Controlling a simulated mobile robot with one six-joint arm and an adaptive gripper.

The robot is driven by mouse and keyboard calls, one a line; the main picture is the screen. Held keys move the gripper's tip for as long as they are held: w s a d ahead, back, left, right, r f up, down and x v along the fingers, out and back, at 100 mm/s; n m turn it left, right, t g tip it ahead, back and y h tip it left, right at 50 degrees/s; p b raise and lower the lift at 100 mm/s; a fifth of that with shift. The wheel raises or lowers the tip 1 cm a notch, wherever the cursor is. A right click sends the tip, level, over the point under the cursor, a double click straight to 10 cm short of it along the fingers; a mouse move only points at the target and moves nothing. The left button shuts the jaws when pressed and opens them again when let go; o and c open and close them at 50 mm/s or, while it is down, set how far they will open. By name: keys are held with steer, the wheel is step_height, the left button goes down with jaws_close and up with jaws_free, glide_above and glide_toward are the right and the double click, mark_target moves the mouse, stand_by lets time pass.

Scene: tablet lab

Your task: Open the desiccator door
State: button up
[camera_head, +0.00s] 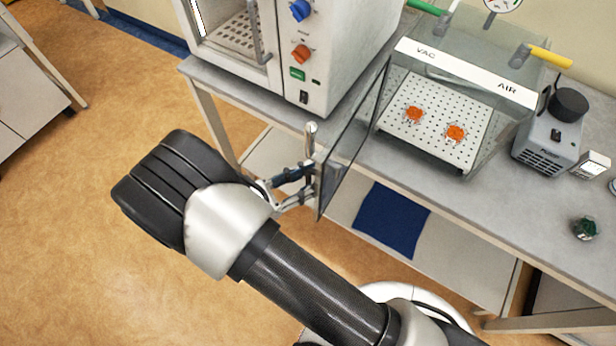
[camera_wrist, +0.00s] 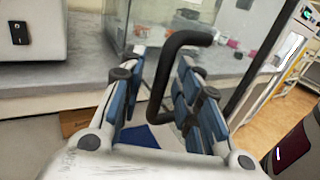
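The desiccator (camera_head: 480,70) is a clear box with a white band marked VAC and AIR. Its glass door (camera_head: 350,145) stands swung wide open at the left, reaching out past the bench's front edge. My gripper (camera_head: 296,186) is at the door's outer end, on its left side. In the wrist view, the black door handle (camera_wrist: 156,90) stands between the blue-padded fingers of my gripper (camera_wrist: 162,85). The fingers are apart, with gaps showing beside the handle; any light contact lower down cannot be told.
A perforated plate (camera_head: 430,97) with two orange pieces lies in the desiccator. A white oven (camera_head: 330,50) stands close left of the door. A grey pump (camera_head: 548,140) is at the right. The bench (camera_head: 490,200) has a blue cloth (camera_head: 392,220) on its lower shelf. Floor at left is clear.

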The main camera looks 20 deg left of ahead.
steer(key=shift+a, duration=0.1)
steer(key=v, duration=1.2)
stand_by(0.4)
